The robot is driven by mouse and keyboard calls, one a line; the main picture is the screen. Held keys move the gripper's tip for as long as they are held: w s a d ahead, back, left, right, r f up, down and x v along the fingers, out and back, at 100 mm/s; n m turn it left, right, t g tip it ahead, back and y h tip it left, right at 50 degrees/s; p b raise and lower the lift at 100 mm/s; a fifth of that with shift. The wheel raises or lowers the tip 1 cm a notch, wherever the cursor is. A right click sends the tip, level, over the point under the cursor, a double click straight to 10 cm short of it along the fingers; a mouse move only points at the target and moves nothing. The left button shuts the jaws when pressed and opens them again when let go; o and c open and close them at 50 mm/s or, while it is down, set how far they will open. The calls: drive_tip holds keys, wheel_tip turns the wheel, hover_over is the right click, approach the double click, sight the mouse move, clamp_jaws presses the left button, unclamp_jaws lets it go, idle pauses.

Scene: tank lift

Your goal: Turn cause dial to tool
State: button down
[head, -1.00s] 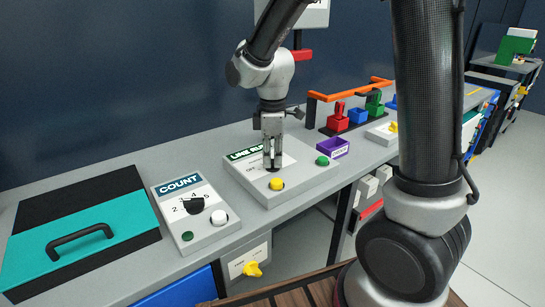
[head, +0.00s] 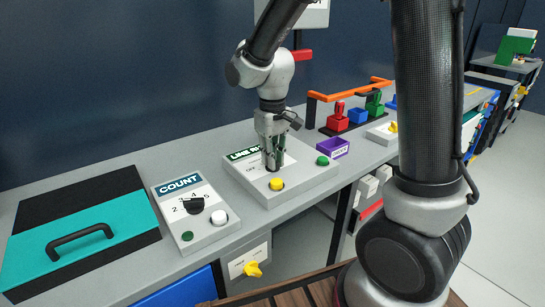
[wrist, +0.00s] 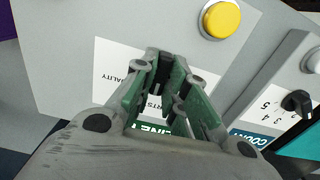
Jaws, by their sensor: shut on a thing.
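The grey control box (head: 308,182) with a green header reading "LINE" and more letters sits on the bench, and it also shows in the wrist view (wrist: 70,45). My gripper (head: 272,165) points down onto its white label plate (wrist: 115,65), where the dial stands. In the wrist view the gripper (wrist: 163,75) has its green-padded fingers close together over the plate. The words "QUALITY" and part of "PARTS" show beside the fingers.
A yellow button (head: 276,184) is close in front of the gripper, and a green button (head: 322,160) is to its right. The COUNT box (head: 197,215) and a teal-lidded case (head: 85,240) are left. A purple bin (head: 333,148) is right.

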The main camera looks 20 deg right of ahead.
drive_tip(key=shift+m, duration=2)
drive_tip(key=c, duration=1.4)
unclamp_jaws()
drive_tip(key=shift+c, duration=0.2)
wheel_tip(320, 180, up, 12)
